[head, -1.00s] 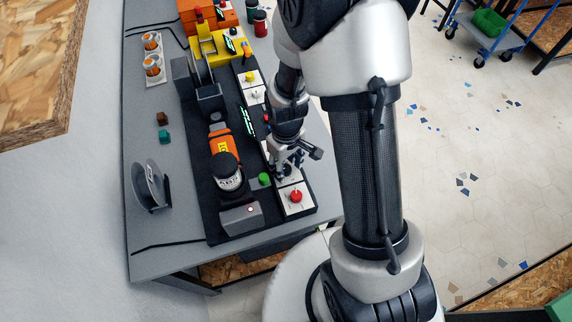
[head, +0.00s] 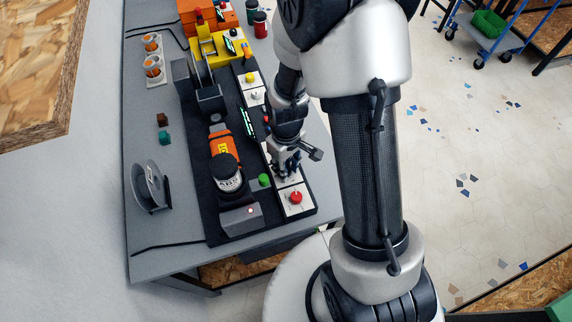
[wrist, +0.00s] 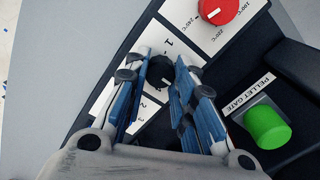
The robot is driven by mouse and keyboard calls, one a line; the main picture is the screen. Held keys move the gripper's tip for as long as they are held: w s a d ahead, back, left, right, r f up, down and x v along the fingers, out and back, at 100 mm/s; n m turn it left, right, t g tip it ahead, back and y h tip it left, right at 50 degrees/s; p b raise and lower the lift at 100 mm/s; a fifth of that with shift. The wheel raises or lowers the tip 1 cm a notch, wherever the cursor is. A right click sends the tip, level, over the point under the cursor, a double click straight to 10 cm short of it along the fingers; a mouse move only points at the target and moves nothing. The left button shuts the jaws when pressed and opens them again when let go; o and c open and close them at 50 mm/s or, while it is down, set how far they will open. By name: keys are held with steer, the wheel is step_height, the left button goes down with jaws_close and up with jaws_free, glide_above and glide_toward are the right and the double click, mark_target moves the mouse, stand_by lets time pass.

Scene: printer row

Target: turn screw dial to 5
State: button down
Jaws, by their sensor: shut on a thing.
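The screw dial is a black knob (wrist: 160,71) on a white plate (wrist: 182,32) with printed numbers. In the wrist view a 1 shows beside the knob and what looks like a 2 lower down; other marks are hidden by the fingers. A small white mark shows on the knob, but I cannot tell which number it points to. My gripper (wrist: 161,70) has its blue-grey fingers on both sides of the knob and is shut on it. In the head view my gripper (head: 286,168) is low over the panel and mostly hides the dial.
A red temperature dial (wrist: 218,10) sits close to the fingers; it also shows in the head view (head: 296,197). A green pellet gate knob (wrist: 267,126) stands on the other side. An orange machine (head: 221,146) with a dark-topped jar (head: 229,182) is left of my gripper.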

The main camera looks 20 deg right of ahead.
steer(key=m, duration=0.5)
steer(key=shift+m, duration=0.4)
steer(key=m, duration=1)
steer(key=shift+m, duration=0.4)
steer(key=m, duration=0.5)
steer(key=shift+m, duration=0.3)
steer(key=c, duration=1.3)
jaws_free()
